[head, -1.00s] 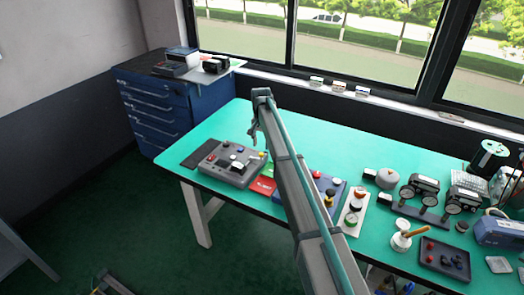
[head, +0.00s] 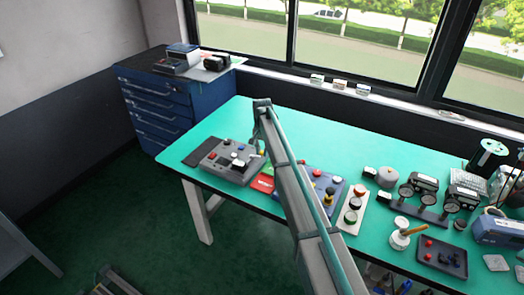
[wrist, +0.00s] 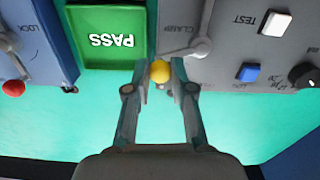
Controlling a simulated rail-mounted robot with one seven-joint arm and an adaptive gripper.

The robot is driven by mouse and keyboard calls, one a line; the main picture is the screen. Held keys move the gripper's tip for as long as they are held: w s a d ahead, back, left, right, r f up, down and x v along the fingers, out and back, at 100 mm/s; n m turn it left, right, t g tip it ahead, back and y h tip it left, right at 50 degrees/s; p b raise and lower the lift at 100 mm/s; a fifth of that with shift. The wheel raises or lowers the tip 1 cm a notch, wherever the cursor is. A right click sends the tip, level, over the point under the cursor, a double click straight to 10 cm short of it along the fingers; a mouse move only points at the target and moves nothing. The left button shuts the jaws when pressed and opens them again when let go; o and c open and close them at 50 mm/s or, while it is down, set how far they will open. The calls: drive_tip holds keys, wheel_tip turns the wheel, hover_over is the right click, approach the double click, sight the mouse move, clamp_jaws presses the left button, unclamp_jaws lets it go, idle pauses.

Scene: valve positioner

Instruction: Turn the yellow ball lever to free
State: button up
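The yellow ball (wrist: 160,71) of the lever sits between my fingertips in the wrist view. The grey lever arm (wrist: 192,49) runs from near the ball up to a pivot on a grey panel, beside the word CLAMP. My gripper (wrist: 162,68) is narrowed, with a finger on each side of the ball, and appears shut on it. The ball hangs just past the panel's edge, over the green table. In the head view my gripper (head: 258,135) is at the right edge of the grey control box (head: 228,172); the ball is small there.
A green PASS plate (wrist: 107,40) is left of the lever. A blue button (wrist: 249,72), a white TEST button (wrist: 275,23) and a black knob (wrist: 305,74) are to its right. A blue panel (wrist: 35,45) with a red ball lever (wrist: 14,88) is at far left.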

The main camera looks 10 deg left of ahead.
drive_tip(key=shift+w, duration=0.1)
clamp_jaws()
drive_tip(key=n+b, duration=0.1)
drive_tip(key=w+n, duration=0.1)
drive_tip(key=n, duration=0.1)
drive_tip(key=shift+w+a+n+b, duration=0.1)
drive_tip(key=shift+w+n+b, duration=0.1)
drive_tip(key=shift+n+b, duration=0.15)
drive_tip(key=n, duration=0.1)
drive_tip(key=w+n+b, duration=0.1)
drive_tip(key=n, duration=0.1)
drive_tip(key=shift+w+a+n, duration=0.2)
drive_tip(key=shift+a+n, duration=0.05)
drive_tip(key=shift+a, duration=0.1)
drive_tip(key=n, duration=0.1)
drive_tip(key=w+a+n+b, duration=0.1)
drive_tip(key=n, duration=0.1)
drive_tip(key=shift+n, duration=0.3)
drive_tip(key=shift+w+a+n+b, duration=0.2)
drive_tip(key=shift+a+n, duration=0.1)
drive_tip(key=shift+n, duration=0.5)
drive_tip(key=shift+w+a+n+b, duration=0.15)
drive_tip(key=shift+a+n+b, duration=0.1)
drive_tip(key=shift+n, duration=0.55)
drive_tip(key=shift+r, duration=0.1)
drive_tip(key=o, duration=0.9)
unclamp_jaws()
drive_tip(key=shift+c, duration=0.2)
drive_tip(key=shift+r, duration=0.1)
wheel_tip(320, 180, up, 12)
